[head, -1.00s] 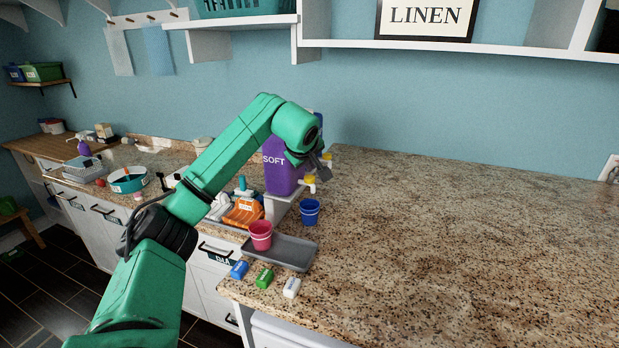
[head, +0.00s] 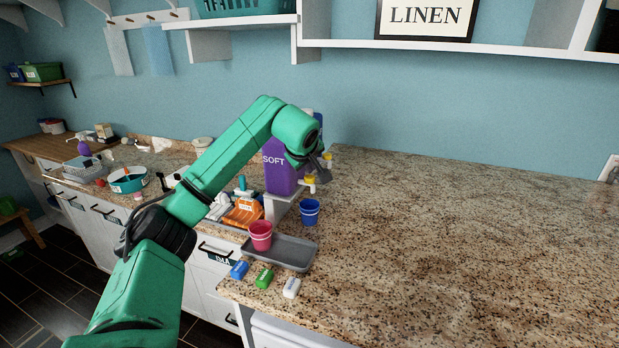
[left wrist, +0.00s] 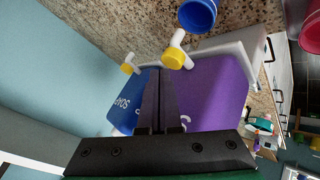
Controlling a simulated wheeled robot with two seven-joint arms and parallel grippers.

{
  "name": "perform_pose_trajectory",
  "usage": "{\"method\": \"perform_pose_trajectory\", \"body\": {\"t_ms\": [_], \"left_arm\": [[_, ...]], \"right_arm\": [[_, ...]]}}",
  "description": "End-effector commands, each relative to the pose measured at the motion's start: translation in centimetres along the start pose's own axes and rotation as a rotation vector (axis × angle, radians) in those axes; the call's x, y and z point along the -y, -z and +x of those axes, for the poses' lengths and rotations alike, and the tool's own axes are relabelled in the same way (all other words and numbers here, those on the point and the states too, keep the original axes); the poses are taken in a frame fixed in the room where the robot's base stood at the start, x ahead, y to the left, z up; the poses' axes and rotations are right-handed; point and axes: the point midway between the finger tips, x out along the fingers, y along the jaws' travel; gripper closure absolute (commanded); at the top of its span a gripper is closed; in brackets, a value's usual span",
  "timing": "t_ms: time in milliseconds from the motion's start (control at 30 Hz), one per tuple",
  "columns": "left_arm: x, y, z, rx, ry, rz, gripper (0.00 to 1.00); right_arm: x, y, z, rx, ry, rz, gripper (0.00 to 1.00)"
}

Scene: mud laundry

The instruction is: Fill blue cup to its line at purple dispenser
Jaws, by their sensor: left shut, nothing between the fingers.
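The purple dispenser (head: 280,178) labelled SOFT stands on a light stand, with its yellow-handled white tap (head: 309,188) facing the counter front. It also shows in the left wrist view (left wrist: 215,85), with its yellow handle (left wrist: 174,58) near my fingertips. The blue cup (head: 310,213) stands upright below that tap; it shows in the left wrist view too (left wrist: 197,14). My right gripper is out of view.
A blue dispenser (left wrist: 127,108) with its own yellow tap stands beside the purple one. A pink cup (head: 261,232) stands on a grey tray (head: 295,251). Blue, green and white small blocks lie at the counter's front edge. The counter to the right is clear.

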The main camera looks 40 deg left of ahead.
Motion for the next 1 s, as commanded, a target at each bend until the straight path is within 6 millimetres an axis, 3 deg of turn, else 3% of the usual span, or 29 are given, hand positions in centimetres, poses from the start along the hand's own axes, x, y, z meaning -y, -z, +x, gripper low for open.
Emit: {"method": "perform_pose_trajectory", "body": {"t_ms": [1000], "left_arm": [[0.55, -0.58, 0.75, 0.000, 0.000, 0.001, 1.00]], "right_arm": [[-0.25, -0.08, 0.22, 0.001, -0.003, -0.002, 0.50]]}}
